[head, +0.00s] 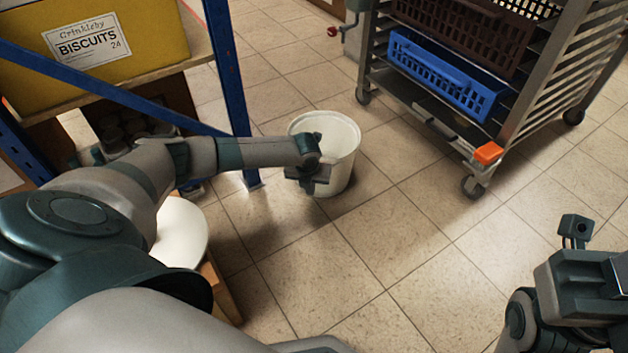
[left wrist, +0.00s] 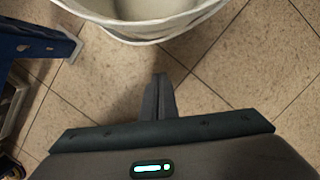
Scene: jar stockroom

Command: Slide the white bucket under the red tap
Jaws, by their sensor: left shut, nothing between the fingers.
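The white bucket (head: 341,160) stands upright on the tiled floor, open at the top and empty as far as I see. Its near rim and wall show at the top of the left wrist view (left wrist: 150,32). My left gripper (head: 312,186) is in front of the bucket's near left side and hides part of it. Its fingers (left wrist: 158,95) are shut and empty, pointing towards the bucket; a strip of floor shows between tips and bucket, but contact is unclear. The tap's red handle (head: 333,31) shows at the top, beyond the bucket. My right gripper (head: 577,228) is at lower right, its fingers unclear.
A blue shelf post (head: 232,90) stands left of the bucket, its foot on the floor. A wheeled rack (head: 372,60) with a blue crate (head: 440,75) stands at the right. A yellow biscuit box (head: 70,30) sits on the shelf. Floor between bucket and tap is clear.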

